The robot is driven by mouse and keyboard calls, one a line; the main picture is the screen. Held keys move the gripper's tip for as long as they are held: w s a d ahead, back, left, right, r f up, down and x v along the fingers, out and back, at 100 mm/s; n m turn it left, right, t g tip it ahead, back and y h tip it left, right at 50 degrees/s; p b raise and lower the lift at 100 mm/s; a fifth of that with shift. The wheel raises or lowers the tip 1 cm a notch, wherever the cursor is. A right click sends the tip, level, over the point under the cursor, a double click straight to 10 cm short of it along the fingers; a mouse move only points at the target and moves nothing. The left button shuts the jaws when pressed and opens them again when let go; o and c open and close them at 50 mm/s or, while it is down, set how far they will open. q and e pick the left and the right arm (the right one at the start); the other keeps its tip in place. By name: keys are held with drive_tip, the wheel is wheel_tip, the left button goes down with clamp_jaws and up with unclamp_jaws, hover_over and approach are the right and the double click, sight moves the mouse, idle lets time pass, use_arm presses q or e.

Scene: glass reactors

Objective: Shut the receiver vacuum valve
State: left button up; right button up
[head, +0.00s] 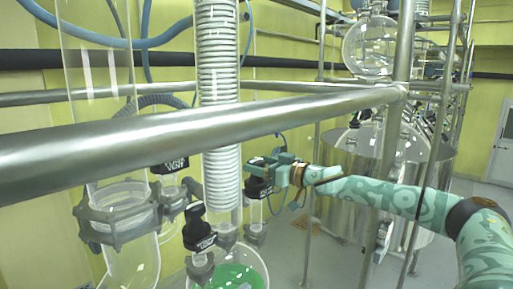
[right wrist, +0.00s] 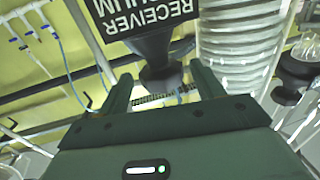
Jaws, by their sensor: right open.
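The receiver vacuum valve has a black handle (right wrist: 157,62) and a black label (right wrist: 143,14) reading "RECEIVER VACUUM", upside down in the right wrist view. In the head view its black label (head: 260,188) shows just below the fingers of my right gripper (head: 264,164). My right gripper (right wrist: 163,90) is open, with the handle's narrow end between or just beyond its two fingertips. I cannot tell whether they touch. The handle's far side is hidden. My left gripper is not in view.
A thick steel rail (head: 190,130) crosses in front. A white ribbed hose (head: 218,90) hangs left of the gripper. Another black valve (head: 198,230) stands at lower left, above a vessel of green liquid (head: 238,277). A vent valve (head: 172,166) sits farther left. A steel vessel (head: 345,190) stands behind.

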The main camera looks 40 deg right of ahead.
drive_tip(key=shift+p+x, duration=0.5)
drive_tip(key=shift+x, duration=0.5)
drive_tip(key=shift+s, duration=0.1)
drive_tip(key=shift+c, duration=0.4)
drive_tip(key=c, duration=0.9)
